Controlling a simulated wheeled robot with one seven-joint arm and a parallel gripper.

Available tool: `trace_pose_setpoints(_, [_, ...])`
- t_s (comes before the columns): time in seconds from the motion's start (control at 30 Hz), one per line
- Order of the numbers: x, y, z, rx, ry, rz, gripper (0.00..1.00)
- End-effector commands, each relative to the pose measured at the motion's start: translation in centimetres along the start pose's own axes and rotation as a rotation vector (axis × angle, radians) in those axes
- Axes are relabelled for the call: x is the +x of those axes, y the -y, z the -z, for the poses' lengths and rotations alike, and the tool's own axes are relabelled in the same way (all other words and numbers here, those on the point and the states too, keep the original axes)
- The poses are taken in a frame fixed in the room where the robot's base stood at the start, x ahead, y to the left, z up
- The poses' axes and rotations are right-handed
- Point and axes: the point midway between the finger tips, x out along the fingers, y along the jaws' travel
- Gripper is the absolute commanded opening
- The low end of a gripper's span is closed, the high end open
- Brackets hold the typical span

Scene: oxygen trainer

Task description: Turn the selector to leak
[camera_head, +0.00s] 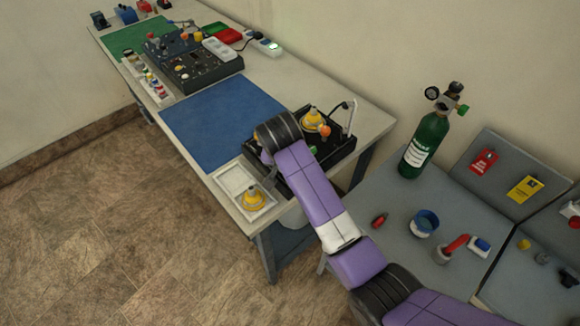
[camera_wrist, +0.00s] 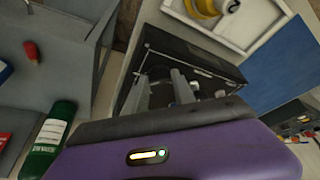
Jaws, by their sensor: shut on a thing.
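The black trainer box (camera_head: 339,157) stands at the near right end of the long bench, with a yellow domed part (camera_head: 312,120) and an orange knob on it. The selector's markings and position, including leak, cannot be read.
A white tray (camera_head: 233,181) with a yellow domed part (camera_head: 254,199) lies left of the box, and a blue mat (camera_head: 215,120) lies beyond. A green cylinder (camera_head: 427,145) stands on the grey table to the right. A thin metal post (camera_head: 350,117) rises behind the box.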

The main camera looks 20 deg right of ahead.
Motion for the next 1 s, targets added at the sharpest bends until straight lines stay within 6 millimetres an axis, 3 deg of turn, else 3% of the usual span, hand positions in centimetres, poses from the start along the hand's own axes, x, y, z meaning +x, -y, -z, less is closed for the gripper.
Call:
trace_pose_setpoints(0.33, [-0.07, 0.15, 0.13, 0.127, -0.002, -0.051, 0.0])
trace_pose_setpoints(0.87, [-0.06, 0.18, 0.13, 0.148, -0.002, -0.059, 0.0])
trace_pose_setpoints(0.9, [-0.06, 0.18, 0.13, 0.147, -0.002, -0.059, 0.35])
trace_pose_setpoints(1.0, [-0.05, 0.17, 0.12, 0.147, -0.001, -0.059, 0.53])
